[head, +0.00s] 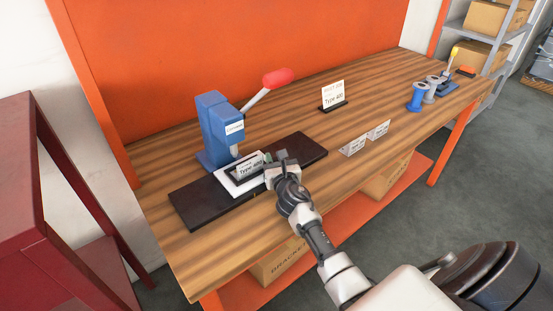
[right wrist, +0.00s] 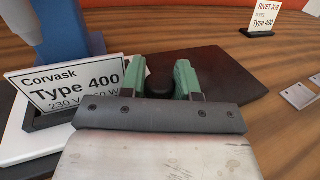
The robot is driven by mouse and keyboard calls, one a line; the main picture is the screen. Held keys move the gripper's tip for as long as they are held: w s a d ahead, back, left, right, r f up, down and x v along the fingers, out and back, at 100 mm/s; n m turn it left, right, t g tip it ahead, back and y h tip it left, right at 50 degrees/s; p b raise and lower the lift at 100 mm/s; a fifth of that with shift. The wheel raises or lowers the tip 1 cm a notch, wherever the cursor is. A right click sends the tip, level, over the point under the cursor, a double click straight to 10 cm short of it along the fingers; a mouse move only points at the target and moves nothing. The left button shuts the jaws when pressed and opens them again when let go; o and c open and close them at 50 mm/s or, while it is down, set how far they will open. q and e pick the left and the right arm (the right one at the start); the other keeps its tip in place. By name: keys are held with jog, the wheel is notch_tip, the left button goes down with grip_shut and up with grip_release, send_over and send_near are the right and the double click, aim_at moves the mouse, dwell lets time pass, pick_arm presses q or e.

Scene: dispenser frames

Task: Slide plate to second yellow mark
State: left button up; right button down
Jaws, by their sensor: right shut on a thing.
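A white sliding plate (head: 228,186) lies on a dark base board (head: 192,208), under a blue press (head: 215,125) with a red-tipped lever. A black holder on it carries a label plate reading "Type 400" (head: 250,168), which also shows in the right wrist view (right wrist: 75,84). My right gripper (head: 283,157) is at the right end of the white plate. In the right wrist view its green-padded fingers (right wrist: 160,78) are around a black knob (right wrist: 159,82). My left gripper is out of view.
A "Rivet job Type 400" sign (head: 333,96) stands behind on the wooden bench (head: 400,85). Small metal plates (head: 354,146) lie right of the board. The board's right part (head: 305,147) is clear.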

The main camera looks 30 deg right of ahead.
aim_at(256, 163)
jog(key=a, duration=0.6)
jog(key=shift+s+a, duration=0.1)
jog(key=shift+s, duration=0.1)
jog(key=shift+f, duration=0.1)
jog(key=c, duration=1.2)
grip_release()
jog(key=shift+c, duration=0.2)
jog(key=shift+o, duration=0.4)
jog(key=shift+a, duration=0.1)
jog(key=v, duration=1.1)
